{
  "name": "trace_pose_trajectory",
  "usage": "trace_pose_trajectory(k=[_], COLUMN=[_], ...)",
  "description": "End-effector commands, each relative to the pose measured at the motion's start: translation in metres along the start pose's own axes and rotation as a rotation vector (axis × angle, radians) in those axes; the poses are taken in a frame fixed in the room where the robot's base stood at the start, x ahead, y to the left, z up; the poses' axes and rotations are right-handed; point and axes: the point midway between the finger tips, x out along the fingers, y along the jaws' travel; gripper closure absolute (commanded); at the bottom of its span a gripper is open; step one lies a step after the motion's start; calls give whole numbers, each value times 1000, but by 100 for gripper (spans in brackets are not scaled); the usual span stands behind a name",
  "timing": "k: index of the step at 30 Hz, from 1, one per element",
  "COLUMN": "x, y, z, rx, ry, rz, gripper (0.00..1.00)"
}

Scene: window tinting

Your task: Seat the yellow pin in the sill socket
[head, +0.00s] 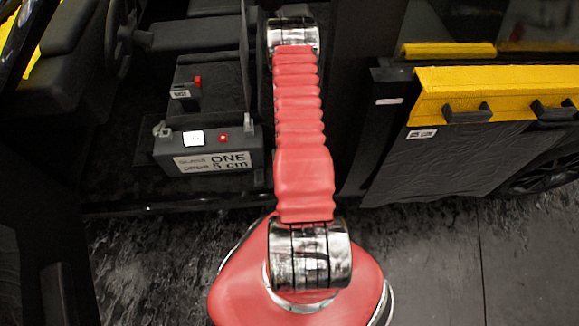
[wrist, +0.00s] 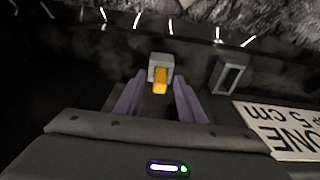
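The yellow pin (wrist: 160,80) shows in the wrist view, sticking out of a small grey block (wrist: 160,60). I cannot tell whether this block is a holder or part of the pin. My gripper (wrist: 159,82) has two purple fingers, one on each side of the pin. Dark gaps show between the pin and the fingers, so the gripper looks open. To the right of it is an empty grey rectangular frame (wrist: 229,74) with a dark inside, which may be the sill socket. In the head view my red arm hides the gripper and the pin.
A dark box (head: 258,160) with a label "ONE 5 cm" stands left of my arm in the head view. The label (wrist: 285,130) appears upside down in the wrist view. A yellow-topped door panel (head: 500,92) with black handles is on the right. The floor (head: 430,260) in front is clear.

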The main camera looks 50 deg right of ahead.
Motion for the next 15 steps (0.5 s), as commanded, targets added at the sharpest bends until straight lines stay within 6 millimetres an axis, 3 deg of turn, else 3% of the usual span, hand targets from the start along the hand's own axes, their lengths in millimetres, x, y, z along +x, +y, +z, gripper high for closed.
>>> trace_pose_trajectory(k=[8,15], x=[-11,-37], y=[0,0], z=[-1,-1], rx=[0,0], ry=[1,2], rz=[0,0], gripper=[64,64])
